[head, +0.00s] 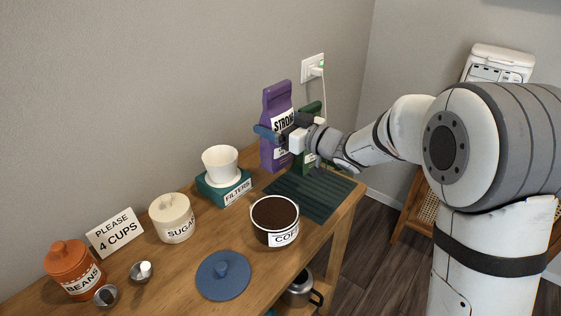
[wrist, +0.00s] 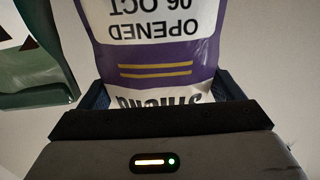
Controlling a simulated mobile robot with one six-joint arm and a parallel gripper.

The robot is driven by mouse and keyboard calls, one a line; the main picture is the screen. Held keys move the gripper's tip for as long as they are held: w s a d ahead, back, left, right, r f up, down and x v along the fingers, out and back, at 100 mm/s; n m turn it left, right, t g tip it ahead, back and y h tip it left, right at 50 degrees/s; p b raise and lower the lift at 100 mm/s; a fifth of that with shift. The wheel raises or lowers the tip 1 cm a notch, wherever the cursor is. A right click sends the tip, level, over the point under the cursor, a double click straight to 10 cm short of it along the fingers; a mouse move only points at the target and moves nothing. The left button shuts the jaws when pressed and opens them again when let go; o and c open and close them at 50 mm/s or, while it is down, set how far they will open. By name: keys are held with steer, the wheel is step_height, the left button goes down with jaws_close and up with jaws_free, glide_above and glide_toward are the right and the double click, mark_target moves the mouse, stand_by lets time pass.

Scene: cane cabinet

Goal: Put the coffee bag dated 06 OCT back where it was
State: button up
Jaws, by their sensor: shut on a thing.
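A purple coffee bag (head: 277,100) labelled STRONG stands upright toward the back right of the wooden table. In the wrist view the purple bag (wrist: 165,52) shows upside down, with "OPENED 06 OCT" on its white label. My gripper (head: 276,134) is shut on this bag, its blue fingers on either side; the fingers also show in the wrist view (wrist: 165,92). A green bag (head: 311,112) stands just right of the purple one, partly hidden by my gripper; it also shows in the wrist view (wrist: 40,60). I cannot tell whether the purple bag touches the table.
A dark green striped mat (head: 315,196) lies in front of the bags, bare. An open coffee canister (head: 275,238), blue lid (head: 223,275), filter box (head: 211,194) with white cup, sugar jar (head: 172,218) and bean jar (head: 70,266) stand leftward. A wall outlet (head: 313,68) is behind.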

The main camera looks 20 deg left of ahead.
mark_target(278, 147)
step_height(278, 147, down, 7)
steer(key=shift+f+b, duration=0.15)
steer(key=shift+b, duration=0.3)
steer(key=shift+f, duration=0.2)
steer(key=o, duration=1.1)
steer(key=shift+r, duration=0.15)
